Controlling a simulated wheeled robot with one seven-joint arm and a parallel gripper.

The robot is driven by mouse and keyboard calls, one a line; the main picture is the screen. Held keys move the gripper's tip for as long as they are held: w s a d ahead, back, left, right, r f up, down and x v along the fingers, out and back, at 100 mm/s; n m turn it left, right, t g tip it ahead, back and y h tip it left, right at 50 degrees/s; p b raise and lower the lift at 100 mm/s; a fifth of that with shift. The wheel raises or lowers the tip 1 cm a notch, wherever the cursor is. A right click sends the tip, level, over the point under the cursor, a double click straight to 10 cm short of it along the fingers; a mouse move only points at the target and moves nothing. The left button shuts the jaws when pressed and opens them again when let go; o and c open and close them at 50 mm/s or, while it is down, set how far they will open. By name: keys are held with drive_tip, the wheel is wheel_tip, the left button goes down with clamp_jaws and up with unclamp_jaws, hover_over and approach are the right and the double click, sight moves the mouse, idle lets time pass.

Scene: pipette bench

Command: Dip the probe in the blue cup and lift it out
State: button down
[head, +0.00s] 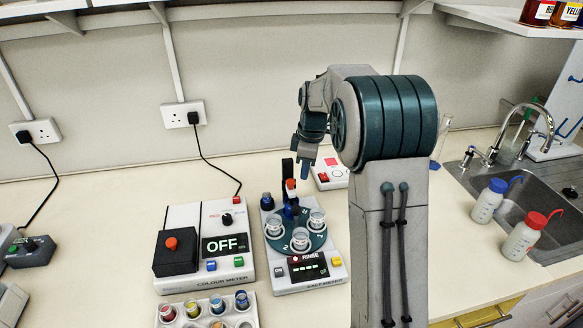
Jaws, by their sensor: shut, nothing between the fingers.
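The salt meter (310,284) stands on the bench with a round teal turntable (284,240) carrying several clear cups. Its display reads RINSE beside a red light. Another cup with blue contents (242,300) sits in the front tray. My gripper (305,172) points down just above and behind the turntable, shut and empty, its fingertips small and partly unclear.
A colour meter (205,245) showing OFF stands left of the salt meter. A white tray (255,318) of coloured cups lies in front. A small white box with a red button (331,173) stands behind. Blue-capped (488,203) and red-capped (524,240) bottles stand near the sink at right.

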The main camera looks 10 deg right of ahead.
drive_tip(key=shift+a, duration=0.15)
drive_tip(key=shift+r, duration=0.1)
wheel_tip(320, 180, up, 14)
drive_tip(key=d+b, duration=0.1)
drive_tip(key=shift+s+d+f, duration=0.15)
drive_tip(key=shift+s+f, duration=0.05)
drive_tip(key=shift+f, duration=0.05)
drive_tip(key=s+a+f+m+t, duration=0.1)
drive_tip(key=s+f+m, duration=0.2)
drive_tip(key=s, duration=0.7)
drive_tip(key=s+a+f+m+t, duration=0.1)
drive_tip(key=s+f+m, duration=0.2)
drive_tip(key=s+m, duration=0.3)
drive_tip(key=s+a+f+m+t+h, duration=0.1)
drive_tip(key=s+f+m, duration=0.3)
drive_tip(key=s, duration=1)
drive_tip(key=shift+m, duration=0.4)
